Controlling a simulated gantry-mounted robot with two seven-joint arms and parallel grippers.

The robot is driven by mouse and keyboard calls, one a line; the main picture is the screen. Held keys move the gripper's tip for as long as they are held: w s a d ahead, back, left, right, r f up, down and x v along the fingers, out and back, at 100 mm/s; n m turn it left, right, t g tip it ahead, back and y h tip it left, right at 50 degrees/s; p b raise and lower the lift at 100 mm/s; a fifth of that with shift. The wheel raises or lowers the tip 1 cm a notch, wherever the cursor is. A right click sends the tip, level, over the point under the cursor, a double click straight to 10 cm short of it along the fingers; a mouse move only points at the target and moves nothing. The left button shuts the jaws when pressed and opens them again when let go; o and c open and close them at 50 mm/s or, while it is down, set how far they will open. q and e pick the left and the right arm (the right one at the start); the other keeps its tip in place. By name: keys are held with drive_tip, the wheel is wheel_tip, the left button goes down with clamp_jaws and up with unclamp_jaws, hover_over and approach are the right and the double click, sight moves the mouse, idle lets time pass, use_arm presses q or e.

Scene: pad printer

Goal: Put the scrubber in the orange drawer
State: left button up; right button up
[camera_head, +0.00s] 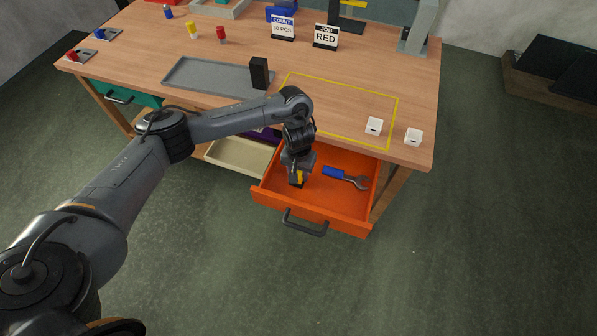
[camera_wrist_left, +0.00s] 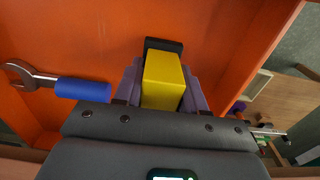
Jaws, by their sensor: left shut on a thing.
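The orange drawer (camera_head: 337,212) stands pulled out at the front right of the bench. My left gripper (camera_head: 297,181) reaches down into the drawer near its left side. It is shut on the scrubber (camera_wrist_left: 163,80), a yellow block with a black end, which shows between the fingers in the left wrist view. In the head view only a small yellow and black part of it shows. The wrist view shows the orange drawer (camera_wrist_left: 100,25) floor behind the scrubber. I cannot tell whether the scrubber touches the floor. My right gripper is not in view.
A wrench with a blue handle (camera_head: 334,172) lies in the drawer, right of the gripper. A cream drawer (camera_head: 235,158) is open to the left. Two white blocks (camera_head: 374,126) sit on the bench top, near a yellow outline. A grey tray (camera_head: 200,78) lies farther left.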

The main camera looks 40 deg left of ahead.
use_arm(q)
drive_tip(key=o, duration=0.9)
drive_tip(key=shift+f, duration=0.1)
drive_tip(key=shift+o, duration=0.2)
